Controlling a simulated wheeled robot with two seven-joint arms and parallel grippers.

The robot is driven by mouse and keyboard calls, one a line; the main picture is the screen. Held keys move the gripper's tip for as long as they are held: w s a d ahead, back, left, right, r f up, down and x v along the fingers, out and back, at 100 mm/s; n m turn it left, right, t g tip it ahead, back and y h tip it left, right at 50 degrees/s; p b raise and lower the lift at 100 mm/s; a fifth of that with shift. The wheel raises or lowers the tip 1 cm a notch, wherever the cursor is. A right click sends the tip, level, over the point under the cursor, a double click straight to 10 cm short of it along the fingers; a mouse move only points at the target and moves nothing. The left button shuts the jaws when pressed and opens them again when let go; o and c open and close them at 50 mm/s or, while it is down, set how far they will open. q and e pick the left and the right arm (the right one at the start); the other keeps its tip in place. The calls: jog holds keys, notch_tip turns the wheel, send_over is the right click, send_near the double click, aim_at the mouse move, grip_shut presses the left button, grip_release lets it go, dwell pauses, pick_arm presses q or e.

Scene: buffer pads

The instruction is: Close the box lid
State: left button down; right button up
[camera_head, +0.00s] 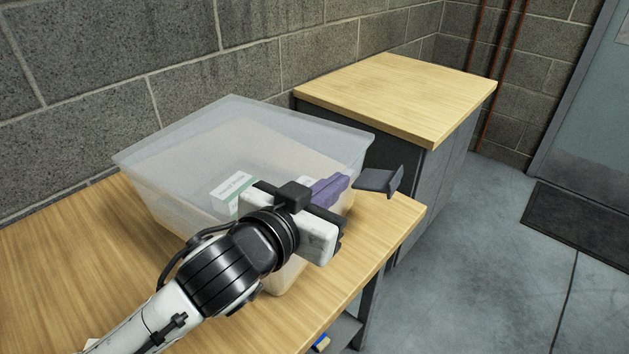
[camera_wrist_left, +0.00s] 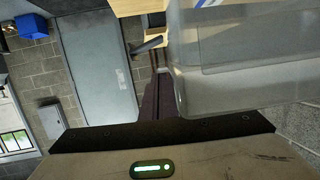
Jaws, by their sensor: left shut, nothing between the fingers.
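I cannot clearly make out a separate lid. My left gripper (camera_head: 343,184) is shut and empty at the box's near right corner, its purple fingers pointing right; they look dark in the left wrist view (camera_wrist_left: 149,101). A dark grey angled piece (camera_head: 380,180) shows just beyond the fingertips; I cannot tell what it belongs to. My arm hides part of the box's near side.
The wooden table (camera_head: 60,240) is bare left of the box. A grey cabinet with a wooden top (camera_head: 400,90) stands behind on the right. A block wall (camera_head: 180,50) runs behind the box. Open floor (camera_head: 480,250) and a dark mat (camera_head: 580,222) lie to the right.

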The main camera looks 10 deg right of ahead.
pick_arm(q)
jog(key=s+a+r+p, duration=0.3)
jog(key=s+a+r, duration=0.3)
jog(key=s+a, duration=0.1)
jog(key=shift+r, duration=0.15)
pick_arm(e)
jog(key=shift+s+d+r, duration=0.15)
jog(key=shift+d+r, duration=0.15)
jog(key=shift+r, duration=0.2)
jog(key=shift+s+d+r, duration=0.15)
jog(key=shift+d+r, duration=0.1)
jog(key=shift+r, duration=0.2)
